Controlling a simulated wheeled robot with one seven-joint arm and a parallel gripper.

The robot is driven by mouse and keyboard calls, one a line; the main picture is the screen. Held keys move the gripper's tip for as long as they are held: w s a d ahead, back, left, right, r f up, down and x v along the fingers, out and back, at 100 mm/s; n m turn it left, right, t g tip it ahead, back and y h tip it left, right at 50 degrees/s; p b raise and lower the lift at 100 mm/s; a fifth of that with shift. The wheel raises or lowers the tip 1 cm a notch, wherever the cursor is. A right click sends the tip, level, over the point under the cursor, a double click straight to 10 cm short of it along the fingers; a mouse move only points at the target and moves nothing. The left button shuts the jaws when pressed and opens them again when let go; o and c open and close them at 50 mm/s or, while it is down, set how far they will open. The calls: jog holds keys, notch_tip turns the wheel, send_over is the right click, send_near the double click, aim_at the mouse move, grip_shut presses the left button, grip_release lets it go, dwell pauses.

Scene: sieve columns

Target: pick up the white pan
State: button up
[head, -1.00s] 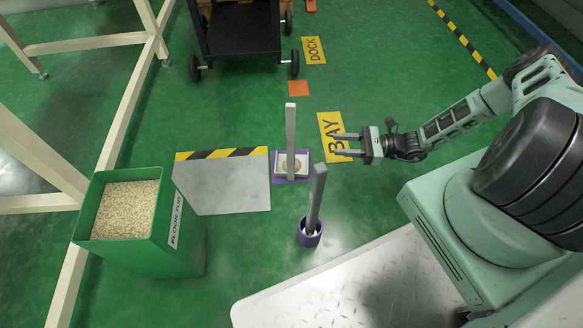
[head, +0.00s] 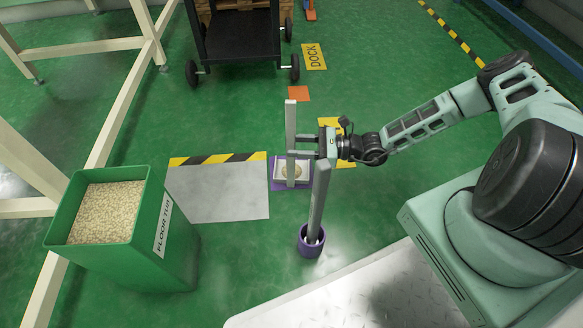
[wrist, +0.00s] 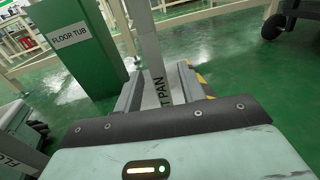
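The white pan (head: 281,171) is a small white square with tan contents, sitting on a purple base (head: 276,186) on the floor. A tall grey upright post (head: 290,120) rises at it. In the wrist view a grey post (wrist: 150,50) with lettering ending in "T PAN" stands between my two fingers. My gripper (head: 292,146) is open, its fingers pointing left and reaching the post above the pan. I cannot tell whether they touch it. My gripper and the near post partly hide the pan's surroundings.
A second grey post (head: 318,205) leans slightly in a round purple cup (head: 303,246), close in front of my gripper. A green floor tub (head: 165,262) with pale grains stands left. A grey floor plate (head: 220,193) lies beside the pan. A black cart (head: 240,40) stands behind.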

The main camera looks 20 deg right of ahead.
jog(key=b+x, duration=0.2)
jog(key=x, duration=0.1)
jog(key=shift+w+a+f, duration=0.1)
jog(key=shift+w+a, duration=0.05)
jog(key=shift+a, duration=0.25)
jog(key=shift+c, duration=0.3)
grip_shut()
dwell(0.9)
